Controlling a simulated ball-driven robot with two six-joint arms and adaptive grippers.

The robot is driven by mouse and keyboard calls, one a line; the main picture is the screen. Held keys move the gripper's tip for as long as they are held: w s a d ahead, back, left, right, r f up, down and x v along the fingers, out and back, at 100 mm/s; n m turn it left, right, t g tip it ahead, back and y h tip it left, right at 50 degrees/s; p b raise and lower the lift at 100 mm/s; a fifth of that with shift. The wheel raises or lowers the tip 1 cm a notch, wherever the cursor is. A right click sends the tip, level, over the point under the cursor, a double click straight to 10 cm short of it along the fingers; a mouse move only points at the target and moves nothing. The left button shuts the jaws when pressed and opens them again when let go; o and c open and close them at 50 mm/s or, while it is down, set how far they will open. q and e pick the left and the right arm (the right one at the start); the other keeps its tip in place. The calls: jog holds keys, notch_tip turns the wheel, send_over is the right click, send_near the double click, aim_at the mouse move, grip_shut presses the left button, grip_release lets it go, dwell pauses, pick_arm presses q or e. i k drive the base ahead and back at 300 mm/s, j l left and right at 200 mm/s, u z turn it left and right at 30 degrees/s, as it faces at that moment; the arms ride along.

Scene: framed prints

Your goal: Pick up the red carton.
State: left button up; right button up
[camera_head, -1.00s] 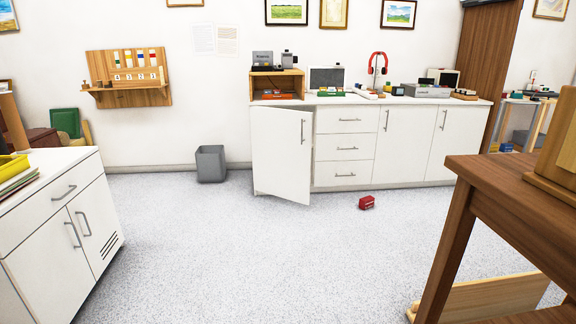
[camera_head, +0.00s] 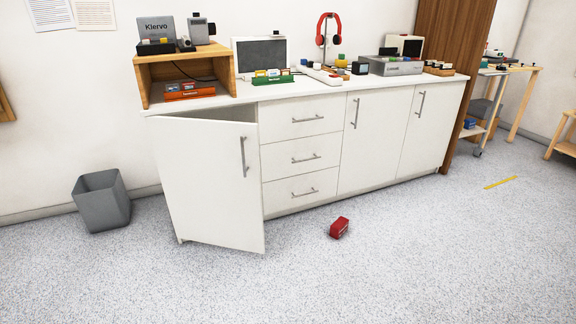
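A small red carton (camera_head: 339,228) lies on the speckled grey floor (camera_head: 400,275), in front of the drawers of the white cabinet (camera_head: 301,159). It has some small white marking on its side. It stands apart from the cabinet, with bare floor around it. Neither of my grippers shows in the head view.
The cabinet's left door (camera_head: 208,185) hangs partly open over the floor. A grey waste bin (camera_head: 102,202) stands by the wall at left. A yellow strip (camera_head: 500,182) lies on the floor at right. The floor in the foreground is clear.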

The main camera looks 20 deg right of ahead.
aim_at(340, 226)
jog(key=i+l+z, duration=0.1)
jog(key=i+z, duration=0.3)
jog(key=i, duration=0.25)
jog(key=i+z, duration=0.4)
jog(key=i, duration=0.25)
jog(key=j, duration=0.1)
